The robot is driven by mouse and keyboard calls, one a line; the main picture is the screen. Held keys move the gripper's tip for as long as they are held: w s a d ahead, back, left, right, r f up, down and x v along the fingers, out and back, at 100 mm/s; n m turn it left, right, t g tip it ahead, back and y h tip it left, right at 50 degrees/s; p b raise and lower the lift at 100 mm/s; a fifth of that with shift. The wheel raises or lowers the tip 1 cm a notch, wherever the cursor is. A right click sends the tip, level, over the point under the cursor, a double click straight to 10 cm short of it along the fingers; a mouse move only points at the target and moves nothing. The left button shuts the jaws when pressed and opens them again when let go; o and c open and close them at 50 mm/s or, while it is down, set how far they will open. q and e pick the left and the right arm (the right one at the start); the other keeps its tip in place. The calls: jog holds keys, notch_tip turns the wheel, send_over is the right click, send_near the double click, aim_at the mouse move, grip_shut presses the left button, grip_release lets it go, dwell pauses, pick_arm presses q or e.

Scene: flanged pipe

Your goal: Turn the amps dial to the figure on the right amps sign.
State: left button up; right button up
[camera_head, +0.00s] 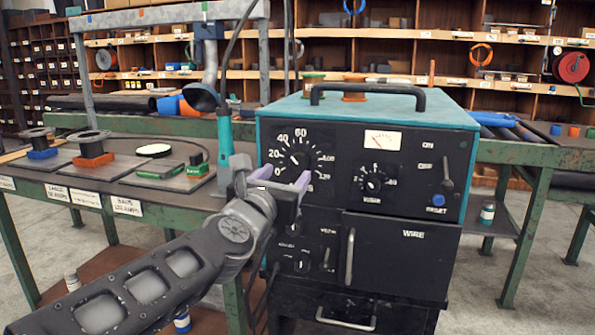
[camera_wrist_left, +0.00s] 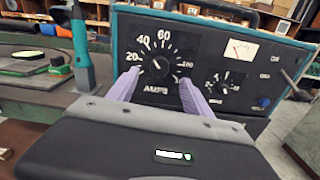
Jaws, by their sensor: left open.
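The black amps dial (camera_head: 300,159) is on the upper left of the welder's front panel, inside a white scale whose 20, 40 and 60 are readable. In the left wrist view the dial (camera_wrist_left: 157,67) sits above the word AMPS; its white mark seems to point to the upper left, exact figure unclear. My left gripper (camera_head: 283,178) is open in front of the panel. In the wrist view its two purple fingers (camera_wrist_left: 159,80) stand left and right of the dial, apart from it. White signs hang on the bench edge; the rightmost (camera_head: 127,206) has small lettering, hard to read.
The teal welder (camera_head: 370,112) has a black top handle, a smaller dial (camera_head: 373,181), a switch and a blue reset button (camera_head: 438,200). The green-framed bench (camera_head: 180,214) left of it holds plates and spools. A teal torch (camera_head: 225,130) stands close behind my gripper.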

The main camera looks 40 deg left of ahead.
aim_at(298, 162)
pick_arm(q)
jog(key=x, duration=0.8)
jog(key=shift+b, duration=0.35)
jog(key=shift+s, duration=0.1)
jog(key=shift+c, duration=0.5)
grip_shut()
